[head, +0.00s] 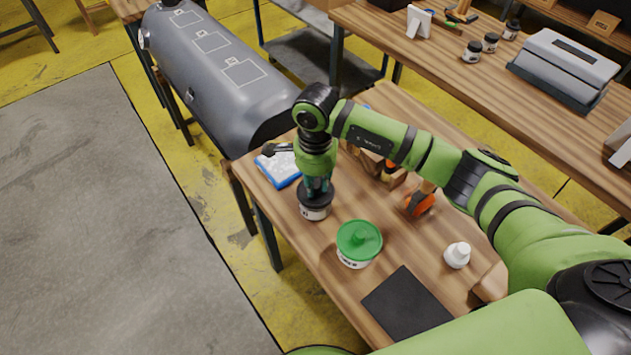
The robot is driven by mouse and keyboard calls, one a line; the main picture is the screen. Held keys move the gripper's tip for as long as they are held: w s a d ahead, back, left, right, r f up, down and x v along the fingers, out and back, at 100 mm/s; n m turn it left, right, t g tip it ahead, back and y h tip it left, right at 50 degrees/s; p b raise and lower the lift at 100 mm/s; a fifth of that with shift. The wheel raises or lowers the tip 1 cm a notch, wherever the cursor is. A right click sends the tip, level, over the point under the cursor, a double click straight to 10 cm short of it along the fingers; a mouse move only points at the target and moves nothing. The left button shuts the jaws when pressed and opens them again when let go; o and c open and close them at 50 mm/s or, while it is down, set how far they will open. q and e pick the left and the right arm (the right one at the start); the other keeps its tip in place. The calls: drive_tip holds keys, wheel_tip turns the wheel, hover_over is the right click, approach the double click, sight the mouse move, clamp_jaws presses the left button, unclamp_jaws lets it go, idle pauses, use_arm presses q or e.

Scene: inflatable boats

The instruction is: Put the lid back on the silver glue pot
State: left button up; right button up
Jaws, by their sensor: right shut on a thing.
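A small pot (314,212) with a pale label stands near the left edge of the near wooden table; its silver colour is hard to make out. A dark lid (318,201) is at its top, level as far as I can see. My right gripper (317,188) points down from above and is shut on the dark lid. I cannot tell whether the lid rests on the rim or hangs just above it. The pot's opening is hidden by the lid. My left gripper is out of view.
A tub with a green lid (359,240) stands close, to the lower right. A black mat (405,305), a white bottle (457,255), an orange tool (418,205) and a blue-and-white packet (281,169) share the table (310,245). A grey inflatable tube (215,70) lies behind.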

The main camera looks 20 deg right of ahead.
idle(1.2)
drive_tip(key=shift+f+b, duration=0.15)
drive_tip(key=shift+b, duration=0.75)
idle(0.6)
idle(0.3)
drive_tip(key=o, duration=1.4)
drive_tip(key=shift+o, duration=0.2)
drive_tip(key=shift+r+p, duration=1.75)
drive_tip(key=shift+r, duration=1.8)
clamp_jaws()
